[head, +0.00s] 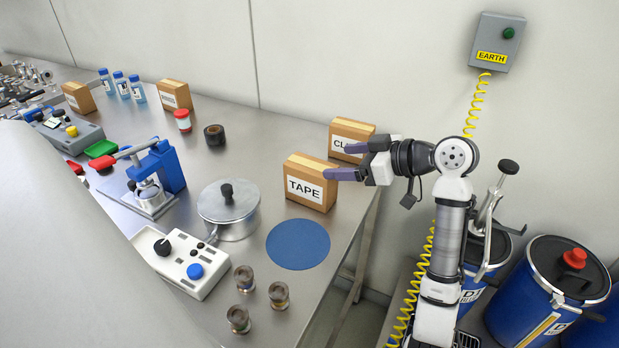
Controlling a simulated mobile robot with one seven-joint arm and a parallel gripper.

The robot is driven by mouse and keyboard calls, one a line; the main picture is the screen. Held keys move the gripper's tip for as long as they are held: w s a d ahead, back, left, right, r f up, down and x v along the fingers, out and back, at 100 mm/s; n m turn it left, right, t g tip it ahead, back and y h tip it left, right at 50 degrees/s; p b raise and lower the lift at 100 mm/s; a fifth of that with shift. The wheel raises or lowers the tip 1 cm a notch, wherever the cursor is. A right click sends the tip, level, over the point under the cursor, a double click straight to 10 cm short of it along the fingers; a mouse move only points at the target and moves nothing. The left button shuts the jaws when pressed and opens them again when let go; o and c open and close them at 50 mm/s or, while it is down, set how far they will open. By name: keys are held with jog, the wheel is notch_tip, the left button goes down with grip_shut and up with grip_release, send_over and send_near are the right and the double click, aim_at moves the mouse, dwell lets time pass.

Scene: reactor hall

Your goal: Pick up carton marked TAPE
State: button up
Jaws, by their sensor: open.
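The carton marked TAPE (310,183) is a small brown box with a white label. It stands upright near the right edge of the steel table (255,150). My gripper (335,161) comes in from the right with its two purple fingers spread. The nearer finger's tip is at the carton's right side in the picture; I cannot tell if it touches. The farther finger lies in front of another brown carton (350,138), whose label is partly hidden and begins with CL. Nothing is seen held between the fingers.
A blue round mat (298,244) lies in front of the TAPE carton, and a lidded metal pot (228,208) stands to its left. Blue drums (548,290) stand right of the table, below a grey EARTH box (497,42).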

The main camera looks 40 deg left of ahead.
aim_at(312, 165)
jog(key=x, duration=0.3)
jog(key=shift+s+a+p, duration=0.1)
jog(key=shift+a+p, duration=0.2)
jog(key=shift+a, duration=0.05)
jog(key=x, duration=0.1)
jog(key=p+x, duration=0.1)
jog(key=x, duration=0.1)
jog(key=p+x, duration=0.1)
jog(key=x, duration=0.1)
jog(key=shift+s+d+f, duration=0.1)
jog(key=shift+s+f, duration=0.15)
jog(key=shift+s, duration=0.05)
jog(key=c, duration=1.2)
